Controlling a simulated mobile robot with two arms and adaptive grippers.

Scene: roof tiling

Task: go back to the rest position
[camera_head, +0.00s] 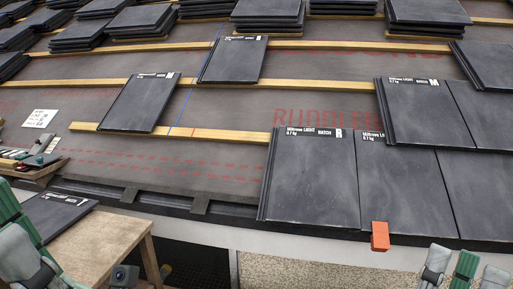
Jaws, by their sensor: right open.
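My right gripper (464,264) shows at the bottom right edge, with grey finger pads spread apart and a green part between them. It is open with nothing seen between the fingers, in front of the roof's lower edge. My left gripper (28,258) shows in part at the bottom left corner, green and grey, beside a wooden table (98,245). The frame edge cuts it off, so its opening is unclear. A dark tile (55,214) lies on the table near it.
Dark tiles (310,178) cover the roof's lower right. Two single tiles (140,102) (233,60) lie on the wooden battens (300,85). Tile stacks (268,14) stand along the top. An orange block (380,236) sits at the eave. A tool tray (35,172) stands at left.

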